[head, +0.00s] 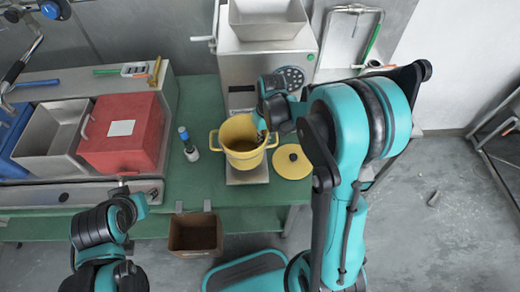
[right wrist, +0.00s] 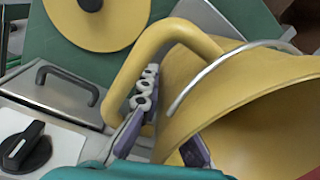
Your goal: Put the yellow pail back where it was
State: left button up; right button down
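The yellow pail (head: 241,158), with side handles, sits on or just above the grinder's metal plate (head: 246,177). My right gripper (head: 266,128) is at its right rim. In the right wrist view, one finger lies inside the loop of the pail's handle (right wrist: 180,32) and the other is inside the pail (right wrist: 258,105), so the fingers straddle the wall. Whether they press on it is unclear. A yellow lid (head: 292,162) lies right of the pail and shows in the right wrist view (right wrist: 92,22). My left gripper (head: 128,192) is at lower left, away from the pail; its fingers are unclear.
The grinder (head: 262,62) with its hopper stands behind the pail. Red (head: 125,140), steel and blue bins fill the left. An open brown box (head: 195,235) sits in front.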

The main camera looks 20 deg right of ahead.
jog(key=shift+s+f, duration=0.1)
jog(key=shift+f, duration=0.25)
notch_tip(320, 180, down, 3)
jog(key=shift+f+b, duration=0.2)
jog(key=shift+b, duration=0.45)
jog(key=shift+r, duration=0.1)
jog(key=shift+s, duration=0.1)
jog(key=c, duration=1.7)
grip_release()
